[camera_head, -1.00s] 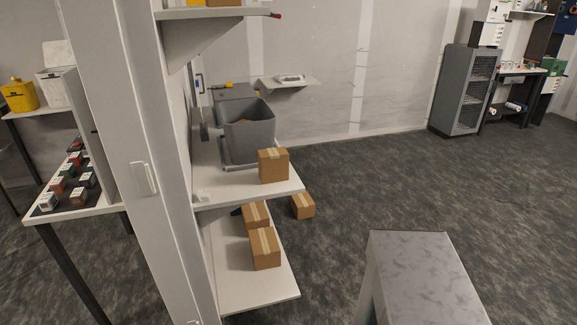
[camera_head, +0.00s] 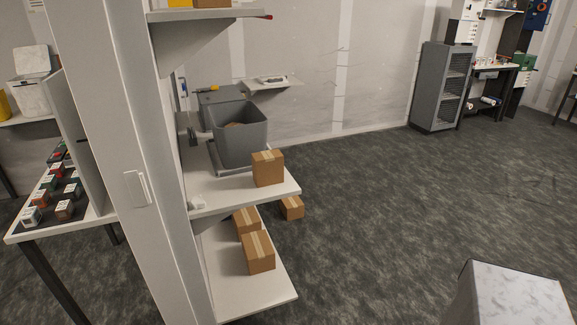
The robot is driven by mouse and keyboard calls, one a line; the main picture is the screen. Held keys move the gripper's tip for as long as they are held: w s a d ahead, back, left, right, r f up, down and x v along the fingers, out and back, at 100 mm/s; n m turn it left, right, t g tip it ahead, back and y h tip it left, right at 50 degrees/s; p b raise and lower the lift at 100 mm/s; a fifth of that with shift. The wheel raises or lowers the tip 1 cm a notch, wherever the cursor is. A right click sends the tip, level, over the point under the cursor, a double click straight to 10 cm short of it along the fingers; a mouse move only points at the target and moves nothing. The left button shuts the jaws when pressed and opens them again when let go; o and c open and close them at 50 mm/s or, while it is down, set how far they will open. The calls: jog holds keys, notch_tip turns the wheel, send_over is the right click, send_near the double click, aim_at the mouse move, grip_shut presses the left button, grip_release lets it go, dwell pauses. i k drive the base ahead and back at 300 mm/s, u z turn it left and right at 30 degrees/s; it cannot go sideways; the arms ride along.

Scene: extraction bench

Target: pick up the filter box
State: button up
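Several brown cardboard boxes with pale tape are in the head view, and I cannot tell which, if any, is the filter box. One box (camera_head: 268,169) stands on the middle white shelf (camera_head: 232,197), near its right end. Two more boxes, a front one (camera_head: 258,252) and a rear one (camera_head: 246,223), stand on the lower shelf (camera_head: 243,296). Another box (camera_head: 292,208) is behind the shelves, apparently on the floor and partly hidden. My gripper is not in view.
A grey bin (camera_head: 240,141) stands behind the box on the middle shelf. A wide pale post (camera_head: 125,160) rises left of the shelves. A grey block-like top (camera_head: 510,295) fills the lower right. Open floor (camera_head: 375,200) lies right of the shelves.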

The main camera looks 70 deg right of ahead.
aim_at(268, 166)
jog(key=z, duration=0.35)
jog(key=i, duration=0.55)
jog(key=k, duration=0.6)
jog(key=z, duration=0.5)
